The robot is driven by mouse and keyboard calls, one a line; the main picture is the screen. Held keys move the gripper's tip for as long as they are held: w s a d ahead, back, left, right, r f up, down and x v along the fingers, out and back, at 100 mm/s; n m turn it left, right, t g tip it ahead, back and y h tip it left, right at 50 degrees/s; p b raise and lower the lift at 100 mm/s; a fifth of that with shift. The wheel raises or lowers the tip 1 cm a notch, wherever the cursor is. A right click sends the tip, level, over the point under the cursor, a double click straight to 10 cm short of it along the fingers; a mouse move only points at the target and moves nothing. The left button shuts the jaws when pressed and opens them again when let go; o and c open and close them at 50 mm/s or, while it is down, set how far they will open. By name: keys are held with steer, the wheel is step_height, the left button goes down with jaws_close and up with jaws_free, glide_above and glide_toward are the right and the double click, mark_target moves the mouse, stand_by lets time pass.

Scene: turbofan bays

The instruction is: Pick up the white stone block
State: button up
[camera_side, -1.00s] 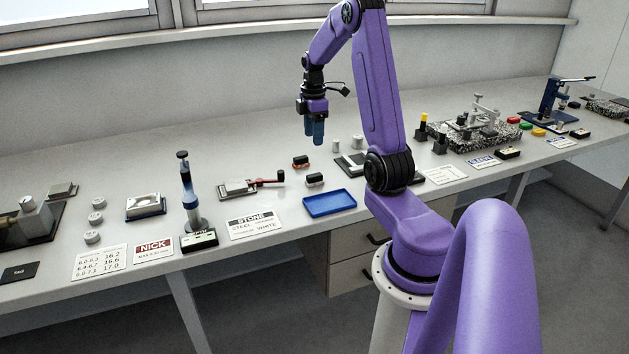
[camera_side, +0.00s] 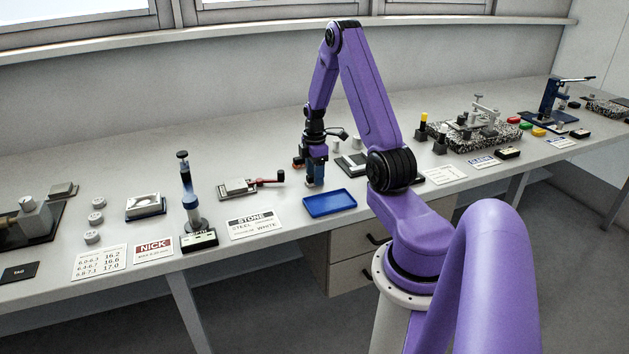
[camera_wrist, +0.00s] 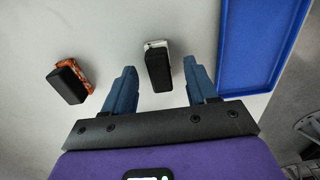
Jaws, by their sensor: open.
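The white stone block (camera_wrist: 158,68) has a black top with a white edge showing at its far end and right side in the wrist view. It lies on the bench between the tips of my gripper (camera_wrist: 160,72), with clear gaps on both sides. My gripper has blue fingers, is open and holds nothing. In the side view my gripper (camera_side: 314,181) points straight down, low over the bench, and hides most or all of the white block.
A similar block with an orange base (camera_wrist: 70,82) lies to the left, outside my left finger. A blue tray (camera_wrist: 258,42) is close on the right; it also shows in the side view (camera_side: 330,203). A vise-like fixture with a red handle (camera_side: 250,184) stands left of my gripper.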

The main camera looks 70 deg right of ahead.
steer(key=shift+f, duration=0.7)
jaws_close()
steer(key=shift+r, duration=0.5)
step_height(320, 180, up, 2)
steer(key=shift+r, duration=0.2)
steer(key=s+a+r, duration=0.9)
steer(key=s+a, duration=0.1)
steer(key=shift+r, duration=0.3)
